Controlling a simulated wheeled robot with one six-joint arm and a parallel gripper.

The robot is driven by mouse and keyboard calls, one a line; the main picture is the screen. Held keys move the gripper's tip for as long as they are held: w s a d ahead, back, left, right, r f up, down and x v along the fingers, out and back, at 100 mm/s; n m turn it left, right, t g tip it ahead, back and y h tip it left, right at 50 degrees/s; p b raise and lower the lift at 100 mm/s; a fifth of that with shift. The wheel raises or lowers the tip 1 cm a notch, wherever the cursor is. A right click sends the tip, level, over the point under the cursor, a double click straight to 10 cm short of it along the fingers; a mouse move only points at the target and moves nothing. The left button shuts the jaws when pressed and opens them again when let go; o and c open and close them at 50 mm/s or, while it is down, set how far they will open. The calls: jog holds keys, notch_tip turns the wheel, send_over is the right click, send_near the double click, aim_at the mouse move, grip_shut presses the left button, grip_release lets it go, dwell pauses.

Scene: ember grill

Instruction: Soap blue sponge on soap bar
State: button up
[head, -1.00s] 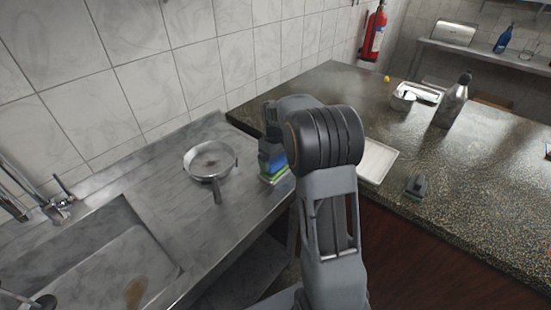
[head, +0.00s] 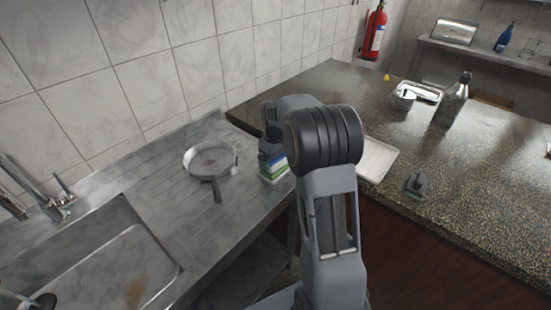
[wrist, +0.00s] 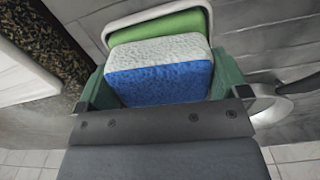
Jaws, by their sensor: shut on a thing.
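My gripper (wrist: 162,95) is shut on the blue sponge (wrist: 160,82), with a green finger at each side. The sponge has a blue face and a pale, whitish layer. A green slab with a white rim, which looks like the soap bar in its dish (wrist: 160,27), lies right beyond the sponge in the wrist view. I cannot tell whether they touch. In the head view the green and white soap (head: 273,170) shows at the counter's right end, just left of my arm. My arm hides part of that area.
A frying pan (head: 210,160) sits on the steel counter, close left of my gripper. The sink (head: 110,260) is at lower left.

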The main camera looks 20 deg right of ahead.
dwell(0.6)
jog(key=shift+r+p, duration=2.7)
jog(key=shift+r, duration=0.8)
jog(key=shift+f, duration=0.1)
